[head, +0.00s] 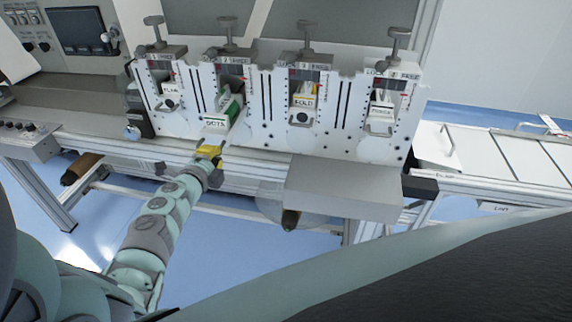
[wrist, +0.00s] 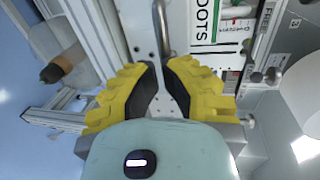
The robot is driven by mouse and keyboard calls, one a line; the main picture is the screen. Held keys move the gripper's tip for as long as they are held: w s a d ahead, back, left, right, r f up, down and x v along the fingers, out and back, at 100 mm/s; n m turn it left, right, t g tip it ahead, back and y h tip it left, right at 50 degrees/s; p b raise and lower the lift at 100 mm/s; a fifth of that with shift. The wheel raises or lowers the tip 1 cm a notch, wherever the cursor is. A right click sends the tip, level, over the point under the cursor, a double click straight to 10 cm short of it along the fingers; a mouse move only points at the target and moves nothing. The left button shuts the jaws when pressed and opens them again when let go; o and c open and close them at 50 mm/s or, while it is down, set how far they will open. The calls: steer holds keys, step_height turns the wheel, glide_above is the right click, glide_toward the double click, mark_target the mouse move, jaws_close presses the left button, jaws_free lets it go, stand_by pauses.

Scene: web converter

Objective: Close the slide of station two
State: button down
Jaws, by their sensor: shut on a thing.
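The slide of station two (head: 216,125), labelled DOTS, sticks out toward me from the row of stations, with a green part behind its label. Its white front also shows in the wrist view (wrist: 143,42), with the DOTS label to the right. My gripper (head: 209,149) has yellow fingers and is just below the slide's front. In the wrist view my gripper (wrist: 163,64) is shut on the lower end of the slide's grey metal handle (wrist: 163,28). The exact contact is partly hidden by the fingers.
The slides of station one (head: 171,99), station three (head: 302,101) and station four (head: 381,113) sit back in their bays. Screw knobs stand above the stations. A grey box (head: 345,188) juts out at lower right. A white conveyor table (head: 500,160) is farther right.

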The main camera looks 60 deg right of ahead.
mark_target(223, 135)
steer(key=b+x, duration=0.2)
steer(key=x, duration=0.2)
steer(key=r+b+x, duration=0.1)
steer(key=b+x, duration=0.1)
steer(key=x, duration=0.2)
steer(key=r+b+x, duration=0.1)
steer(key=b+x, duration=0.1)
steer(key=x, duration=0.3)
steer(key=shift+s+d, duration=0.1)
steer(key=shift+d, duration=0.25)
steer(key=shift+r+b+x, duration=0.2)
steer(key=shift+b+x, duration=0.9)
steer(key=shift+w+a, duration=0.1)
steer(key=shift+w, duration=0.15)
steer(key=shift+a+r, duration=0.1)
steer(key=shift+r, duration=0.1)
steer(key=p+v, duration=0.4)
steer(key=v, duration=0.1)
steer(key=shift+s+a, duration=0.1)
steer(key=shift+s, duration=0.3)
steer(key=shift+s+a+r+p, duration=0.2)
steer(key=shift+a+r+p, duration=0.3)
steer(key=shift+p, duration=0.4)
steer(key=shift+f+p+v, duration=0.1)
steer(key=shift+p+v, duration=0.75)
steer(key=shift+v, duration=0.9)
steer(key=shift+f+p+v, duration=0.15)
steer(key=shift+p+v, duration=0.65)
steer(key=shift+v, duration=0.9)
steer(key=shift+a, duration=0.1)
